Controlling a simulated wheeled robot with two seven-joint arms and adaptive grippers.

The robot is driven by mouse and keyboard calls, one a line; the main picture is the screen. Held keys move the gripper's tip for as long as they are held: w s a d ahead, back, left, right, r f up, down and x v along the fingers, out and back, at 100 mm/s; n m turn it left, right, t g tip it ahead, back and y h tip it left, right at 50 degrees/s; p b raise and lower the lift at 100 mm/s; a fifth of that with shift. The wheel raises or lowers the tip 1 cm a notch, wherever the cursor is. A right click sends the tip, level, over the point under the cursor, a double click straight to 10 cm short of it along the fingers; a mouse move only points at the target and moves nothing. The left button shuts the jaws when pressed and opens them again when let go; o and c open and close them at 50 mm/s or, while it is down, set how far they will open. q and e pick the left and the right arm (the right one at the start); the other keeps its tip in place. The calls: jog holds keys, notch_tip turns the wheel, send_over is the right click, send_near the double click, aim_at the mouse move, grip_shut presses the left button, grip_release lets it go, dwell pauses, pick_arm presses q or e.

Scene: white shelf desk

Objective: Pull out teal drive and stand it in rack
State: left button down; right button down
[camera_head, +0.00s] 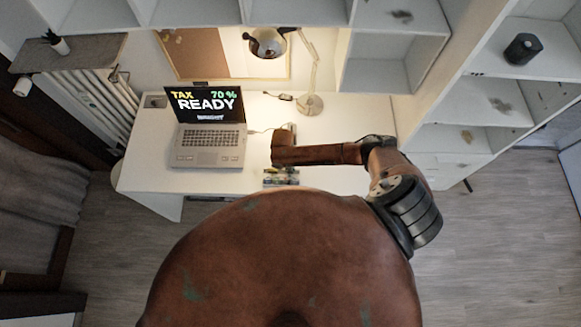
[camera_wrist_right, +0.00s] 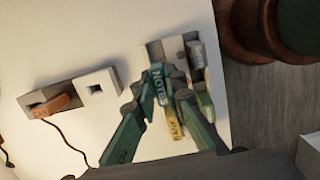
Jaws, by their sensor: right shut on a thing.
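The teal drive (camera_wrist_right: 160,86), lettered NOTES, is held between the fingertips of my right gripper (camera_wrist_right: 165,88) in the right wrist view. The gripper is shut on it, at the pale rack (camera_wrist_right: 155,50). A yellow drive (camera_wrist_right: 175,122) lettered BANK and a grey-white drive (camera_wrist_right: 195,54) show at the rack beside it. I cannot tell whether the teal drive touches the rack. In the head view the rack (camera_head: 281,181) is at the desk's front edge, below my right forearm. My left gripper is not in view.
A two-part port block lies on the white desk (camera_wrist_right: 120,35); one part holds a brown-orange drive (camera_wrist_right: 52,105), the other (camera_wrist_right: 97,87) has an empty slot. A laptop (camera_head: 208,138) reads "TAX READY 70%". A lamp (camera_head: 309,103) stands behind.

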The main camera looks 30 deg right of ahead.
jog(key=shift+f+b, duration=0.75)
jog(key=shift+f, duration=0.5)
jog(key=c, duration=1.9)
grip_release()
jog(key=r, duration=0.4)
jog(key=a+r, duration=0.1)
jog(key=r, duration=0.7)
jog(key=shift+w+a, duration=0.2)
jog(key=shift+w, duration=0.15)
jog(key=shift+f, duration=0.1)
